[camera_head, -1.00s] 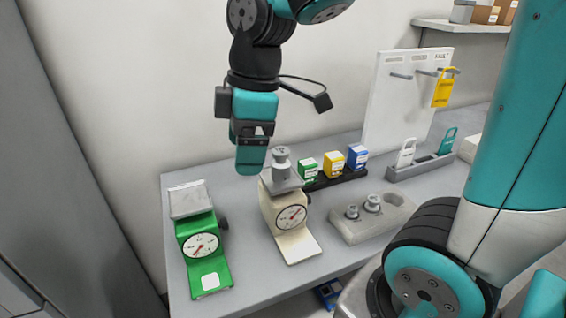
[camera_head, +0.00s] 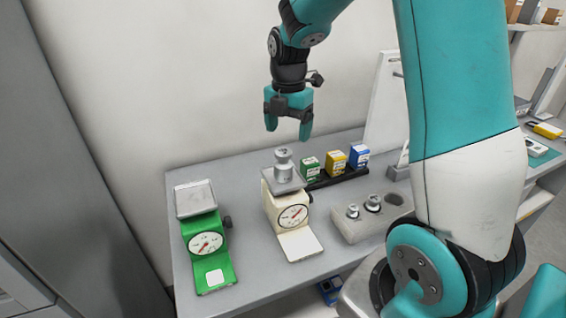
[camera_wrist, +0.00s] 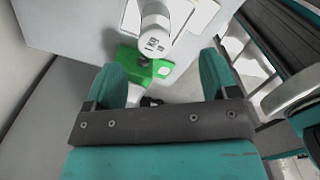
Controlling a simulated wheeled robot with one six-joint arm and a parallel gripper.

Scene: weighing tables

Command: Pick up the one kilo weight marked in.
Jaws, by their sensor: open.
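A grey metal weight with a knob on top (camera_head: 284,172) stands upright on the pan of the cream scale (camera_head: 293,216). It is larger than the two weights in the grey block. In the wrist view a pale weight (camera_wrist: 158,30) shows at the top, with small dark marks on its face that I cannot read. My gripper (camera_head: 288,127) is open and empty, pointing down, above the weight and apart from it. In the wrist view the fingertips (camera_wrist: 162,72) are spread, with the weight beyond them.
A green scale (camera_head: 206,245) with an empty pan stands at left. Green (camera_head: 310,168), yellow (camera_head: 334,162) and blue (camera_head: 358,157) boxes sit on a black rail behind. A grey block (camera_head: 372,222) at right holds two small weights and an empty hole. A white panel (camera_head: 385,100) stands behind.

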